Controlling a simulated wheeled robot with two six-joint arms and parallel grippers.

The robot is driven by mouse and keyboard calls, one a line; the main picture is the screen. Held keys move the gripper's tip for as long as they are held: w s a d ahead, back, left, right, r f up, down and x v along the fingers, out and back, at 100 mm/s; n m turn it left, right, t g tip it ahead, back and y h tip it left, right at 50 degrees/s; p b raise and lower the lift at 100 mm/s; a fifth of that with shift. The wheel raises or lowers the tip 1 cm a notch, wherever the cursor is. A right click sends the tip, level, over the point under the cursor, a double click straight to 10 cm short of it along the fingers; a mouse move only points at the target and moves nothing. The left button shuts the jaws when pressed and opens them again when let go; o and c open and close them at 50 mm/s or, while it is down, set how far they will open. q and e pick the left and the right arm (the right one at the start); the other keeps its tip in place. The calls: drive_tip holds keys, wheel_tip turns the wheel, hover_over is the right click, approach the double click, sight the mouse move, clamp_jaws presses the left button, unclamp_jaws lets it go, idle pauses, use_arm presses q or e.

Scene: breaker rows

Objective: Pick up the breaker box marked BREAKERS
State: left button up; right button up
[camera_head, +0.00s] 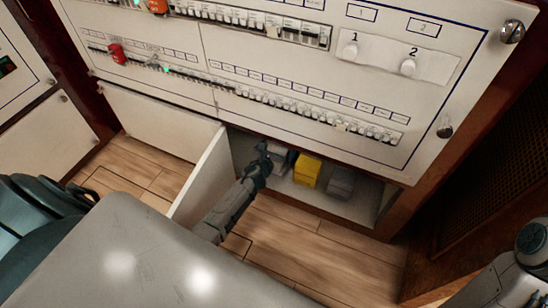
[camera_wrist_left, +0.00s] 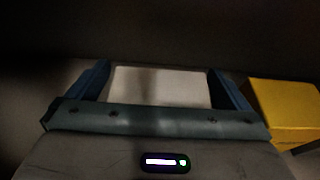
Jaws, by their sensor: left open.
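Three boxes stand in the open low compartment under the panel in the head view: a pale grey box (camera_head: 279,159) at left, a yellow box (camera_head: 307,170) in the middle, a darker grey box (camera_head: 340,182) at right. No marking on them is legible. My left gripper (camera_head: 264,152) reaches into the compartment at the pale grey box and partly hides it. In the left wrist view its open fingers (camera_wrist_left: 160,86) stand either side of a pale box face (camera_wrist_left: 160,84); contact cannot be told. The yellow box (camera_wrist_left: 284,108) is right of them. My right gripper is out of view.
An open white door (camera_head: 203,175) stands close left of my left forearm. The panel (camera_head: 300,60) with breaker rows and switches overhangs the compartment. A wooden side post (camera_head: 405,208) bounds it at right. The wood floor (camera_head: 300,240) in front is clear.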

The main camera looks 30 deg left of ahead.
use_arm(q)
drive_tip(key=c, duration=1)
drive_tip(key=shift+r, duration=0.1)
drive_tip(key=c, duration=0.4)
drive_tip(key=shift+o, duration=0.2)
drive_tip(key=shift+r, duration=0.1)
